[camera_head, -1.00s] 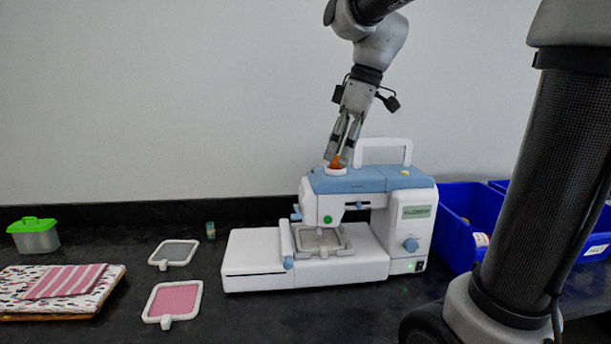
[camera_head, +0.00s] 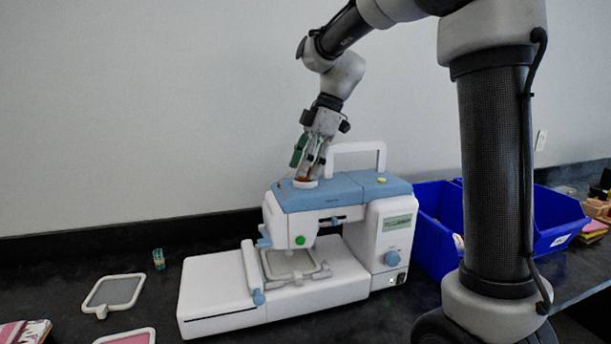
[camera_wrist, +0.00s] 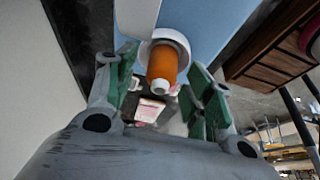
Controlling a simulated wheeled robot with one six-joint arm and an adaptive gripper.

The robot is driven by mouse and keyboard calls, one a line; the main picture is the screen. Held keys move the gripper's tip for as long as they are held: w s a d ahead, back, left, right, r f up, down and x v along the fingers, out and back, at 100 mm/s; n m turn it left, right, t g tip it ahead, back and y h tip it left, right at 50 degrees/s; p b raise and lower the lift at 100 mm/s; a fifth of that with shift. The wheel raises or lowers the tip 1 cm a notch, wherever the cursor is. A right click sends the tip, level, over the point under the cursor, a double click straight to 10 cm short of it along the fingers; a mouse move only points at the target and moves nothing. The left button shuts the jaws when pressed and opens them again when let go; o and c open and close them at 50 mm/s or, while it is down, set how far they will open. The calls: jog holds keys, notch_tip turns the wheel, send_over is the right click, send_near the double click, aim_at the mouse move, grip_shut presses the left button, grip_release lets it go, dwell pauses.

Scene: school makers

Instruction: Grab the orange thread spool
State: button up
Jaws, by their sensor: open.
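The orange thread spool (camera_wrist: 162,62) stands on a round white holder on top of the white and blue sewing machine (camera_head: 345,260). In the head view the spool is mostly hidden behind my gripper's fingers, with only a bit of orange (camera_head: 306,178) showing. My gripper (camera_head: 310,172) is tilted down over the holder (camera_head: 298,184). In the wrist view my gripper (camera_wrist: 160,95) is open, with one green-padded finger to the left of the spool and one to the right. The spool shows a little beyond the fingertips, roughly between them, and I see no finger touching it.
The machine's white carry handle (camera_head: 357,150) rises just right of my gripper. Blue bins (camera_head: 435,232) stand right of the machine. A small teal-capped spool (camera_head: 158,259) and white embroidery hoops (camera_head: 113,292) lie on the dark table to the left.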

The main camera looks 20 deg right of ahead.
jog(key=c, duration=1)
jog(key=shift+o, duration=0.2)
